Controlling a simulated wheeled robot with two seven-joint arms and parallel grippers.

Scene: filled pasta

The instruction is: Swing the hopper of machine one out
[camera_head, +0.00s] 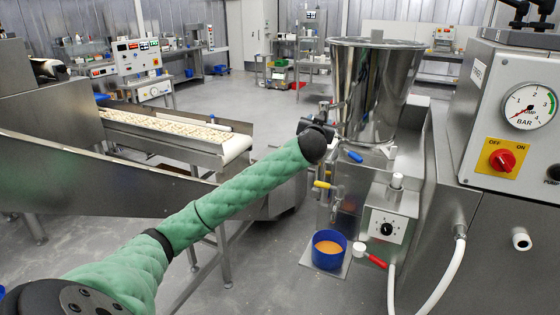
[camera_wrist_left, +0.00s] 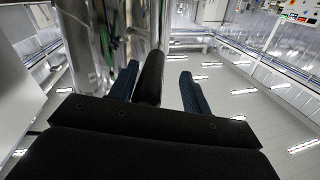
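The steel hopper (camera_head: 375,90) stands upright on the small machine (camera_head: 392,215) right of centre in the head view. Its shiny wall (camera_wrist_left: 90,45) fills the upper left of the left wrist view. My left gripper (camera_head: 323,112) is at the hopper's left side, its fingers mostly hidden behind my black wrist. In the left wrist view my left gripper (camera_wrist_left: 160,72) is open, with a black rod-like handle (camera_wrist_left: 151,75) between its two blue fingers. A gap shows between the handle and the right finger; the left finger is close to it. My right gripper is not in view.
A blue cup (camera_head: 329,249) with orange filling stands below the machine's outlet. A steel cabinet with a gauge (camera_head: 530,105) stands close on the right. A conveyor (camera_head: 180,135) carrying pasta lies left. Open floor (camera_head: 250,85) lies behind, between conveyor and hopper.

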